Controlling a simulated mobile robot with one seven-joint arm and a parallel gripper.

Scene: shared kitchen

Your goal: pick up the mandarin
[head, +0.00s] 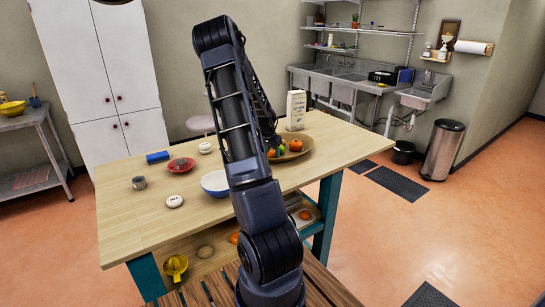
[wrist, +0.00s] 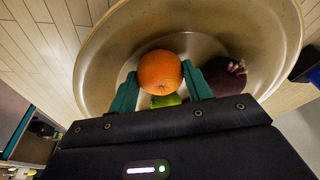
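A round orange fruit, seemingly the mandarin (wrist: 160,71), lies in a wide tan bowl (wrist: 100,58) in the wrist view. My gripper (wrist: 160,80) points down into the bowl, with its two teal fingers apart, one on each side of the orange fruit. I cannot tell whether they touch it. A green fruit (wrist: 165,101) shows partly between the fingers, just below the orange one. A dark purple fruit (wrist: 222,80) lies by the right finger. In the head view the bowl (head: 306,149) stands on the wooden table, and my arm hides the gripper and part of the fruit.
More orange fruit (head: 305,215) lies on the shelf below.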

